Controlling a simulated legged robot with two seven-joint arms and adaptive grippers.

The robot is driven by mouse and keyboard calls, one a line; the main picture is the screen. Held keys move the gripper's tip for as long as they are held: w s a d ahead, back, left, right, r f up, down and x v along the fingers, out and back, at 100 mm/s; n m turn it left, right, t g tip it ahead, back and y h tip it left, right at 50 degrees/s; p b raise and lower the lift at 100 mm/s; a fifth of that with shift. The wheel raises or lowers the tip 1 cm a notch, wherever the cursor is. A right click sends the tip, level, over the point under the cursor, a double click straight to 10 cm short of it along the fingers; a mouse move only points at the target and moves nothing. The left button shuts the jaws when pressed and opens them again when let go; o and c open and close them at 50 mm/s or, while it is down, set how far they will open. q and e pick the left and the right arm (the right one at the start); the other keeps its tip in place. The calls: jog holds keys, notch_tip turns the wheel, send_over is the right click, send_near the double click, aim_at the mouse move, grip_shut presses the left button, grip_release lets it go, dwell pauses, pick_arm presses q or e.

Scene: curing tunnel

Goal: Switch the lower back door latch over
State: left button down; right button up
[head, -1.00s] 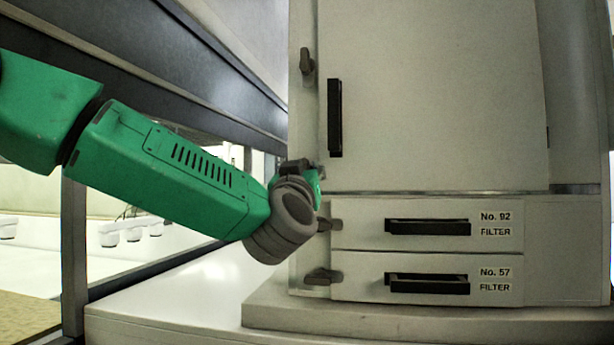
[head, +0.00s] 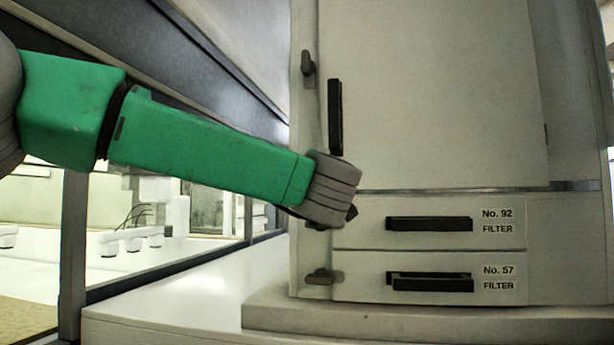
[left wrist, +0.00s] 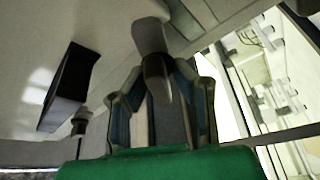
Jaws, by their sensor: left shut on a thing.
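The pale cabinet door (head: 430,90) has a black vertical handle (head: 335,117) and a dark latch (head: 307,63) at its upper left edge. My left gripper is at the door's lower left edge; in the head view my wrist hides its fingers and the lower latch. In the left wrist view my left gripper (left wrist: 160,100) is shut on a grey latch (left wrist: 150,38), whose darker end lies between the two fingers. Which way this latch is turned is hard to tell. My right gripper is in neither view.
Two filter drawers, No. 92 (head: 358,240) and No. 57 (head: 358,262), sit below the door. A drawer latch (head: 322,277) is beside the lower one. A dark-framed glazed wall stands to the left, with pale counter (head: 215,285) free in front.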

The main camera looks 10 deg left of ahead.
pick_arm(q)
jog(key=n, duration=0.1)
jog(key=n+g, duration=0.1)
jog(key=n, duration=0.2)
jog(key=shift+f+g, duration=0.3)
jog(key=shift+g, duration=0.1)
jog(key=shift+f+n+g, duration=0.1)
jog(key=shift+n+g, duration=0.3)
jog(key=shift+n, duration=0.9)
jog(key=shift+f, duration=0.1)
jog(key=c, duration=1.5)
grip_release()
jog(key=shift+c, duration=0.2)
jog(key=shift+s+r, duration=0.15)
jog(key=shift+r, duration=0.1)
jog(key=v, duration=1.1)
jog(key=shift+s+d+f, duration=0.15)
jog(key=shift+s+d, duration=0.1)
jog(key=shift+d, duration=0.05)
jog(key=shift+f, duration=0.1)
